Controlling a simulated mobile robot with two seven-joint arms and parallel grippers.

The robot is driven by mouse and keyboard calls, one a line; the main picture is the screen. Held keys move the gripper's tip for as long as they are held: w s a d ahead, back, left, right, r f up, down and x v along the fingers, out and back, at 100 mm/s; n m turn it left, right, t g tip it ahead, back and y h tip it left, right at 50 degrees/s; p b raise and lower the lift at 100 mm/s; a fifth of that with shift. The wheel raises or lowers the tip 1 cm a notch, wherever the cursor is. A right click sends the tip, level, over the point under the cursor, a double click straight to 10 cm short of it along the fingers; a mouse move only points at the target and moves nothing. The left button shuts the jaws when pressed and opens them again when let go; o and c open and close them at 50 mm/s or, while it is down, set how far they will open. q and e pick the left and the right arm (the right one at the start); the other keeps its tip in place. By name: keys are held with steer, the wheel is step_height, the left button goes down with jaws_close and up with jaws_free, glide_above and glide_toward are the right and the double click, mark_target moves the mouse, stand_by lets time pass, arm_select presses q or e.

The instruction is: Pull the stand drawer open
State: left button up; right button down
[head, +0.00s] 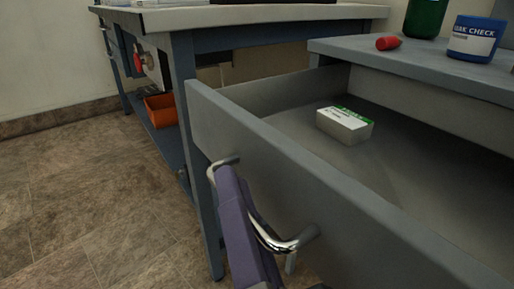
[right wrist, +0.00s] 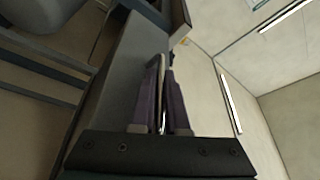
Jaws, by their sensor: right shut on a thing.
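The stand drawer (head: 300,185) is pulled well out in the head view, and its grey interior shows. A curved metal handle (head: 292,243) is fixed to its front face. My right gripper (head: 228,172) has purple fingers and is shut on this handle. In the right wrist view the two purple fingers (right wrist: 160,80) lie on either side of the metal handle (right wrist: 162,112). A small white and green box (head: 345,124) lies inside the drawer. My left gripper is not in view.
The stand top (head: 400,56) carries a red cap (head: 388,43), a blue labelled container (head: 474,40) and a green bottle (head: 425,17). A blue-framed workbench (head: 185,75) stands behind, with an orange bin (head: 162,110) on its lower shelf. The tiled floor at left is clear.

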steer(key=c, duration=0.9)
jaws_free()
steer(key=p+v, duration=0.1)
steer(key=v, duration=0.9)
